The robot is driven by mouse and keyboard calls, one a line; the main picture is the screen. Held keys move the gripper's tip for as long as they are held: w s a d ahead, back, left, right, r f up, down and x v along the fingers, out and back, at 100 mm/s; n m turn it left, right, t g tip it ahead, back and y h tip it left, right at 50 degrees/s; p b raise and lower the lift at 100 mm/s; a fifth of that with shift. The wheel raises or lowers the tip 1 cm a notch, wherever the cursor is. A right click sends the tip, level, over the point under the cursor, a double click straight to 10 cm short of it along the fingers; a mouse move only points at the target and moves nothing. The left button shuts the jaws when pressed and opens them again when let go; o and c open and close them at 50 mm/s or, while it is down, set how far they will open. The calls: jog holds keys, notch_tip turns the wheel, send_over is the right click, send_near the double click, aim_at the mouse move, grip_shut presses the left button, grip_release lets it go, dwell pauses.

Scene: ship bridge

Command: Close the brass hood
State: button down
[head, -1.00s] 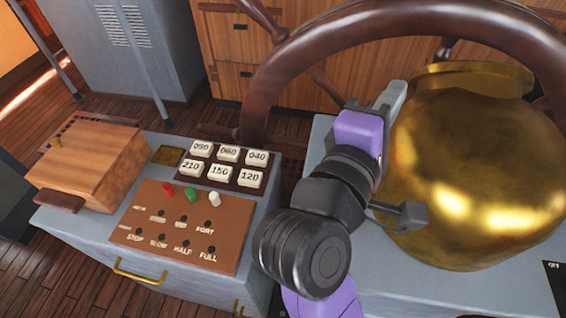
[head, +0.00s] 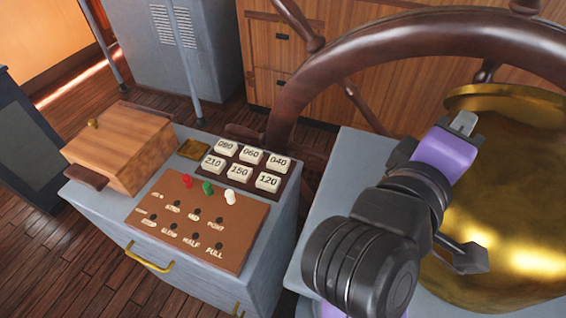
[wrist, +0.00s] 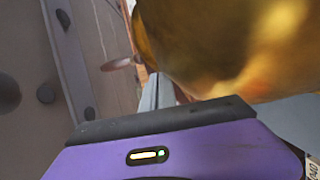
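The brass hood (head: 510,200) is a large, rounded, shiny golden body on the grey console at the right of the head view, cut off by the picture edge. A flared brass rim or disc (head: 490,95) shows at its top; I cannot tell how far the hood stands open. My gripper (head: 464,122) is at the hood's upper left, overlapping it in the picture. In the wrist view, the grey fingers (wrist: 156,92) lie together with nothing visible between them, and the brass hood (wrist: 225,45) fills the upper right, close beside them. Contact cannot be told.
A dark wooden wheel (head: 330,60) arches behind and above the hood. To the left, a grey cabinet (head: 270,235) carries a wooden box (head: 125,145), numbered white keys (head: 240,170) and a brown switch panel (head: 195,222). Wooden floor (head: 60,240) lies at the left.

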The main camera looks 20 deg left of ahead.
jog(key=shift+d, duration=0.3)
